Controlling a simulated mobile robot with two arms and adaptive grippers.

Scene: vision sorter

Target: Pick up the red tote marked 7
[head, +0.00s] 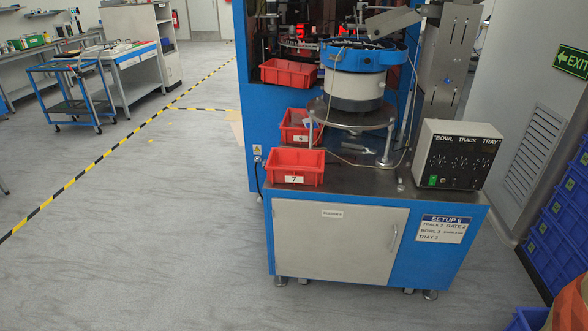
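The red tote marked 7 (294,168) sits at the front left corner of the blue machine's metal top, its white number label facing me. A second red tote marked 6 (298,127) stands just behind it. A third red tote (288,73) is farther back at the machine's opening; I cannot read a number on it. Neither of my grippers is in view.
A bowl feeder (356,85) and a control box (458,154) stand on the blue cabinet (342,245). Blue crates (562,230) are stacked at the right. A blue cart (72,97) is far left. Grey floor (140,240) is clear left of the cabinet.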

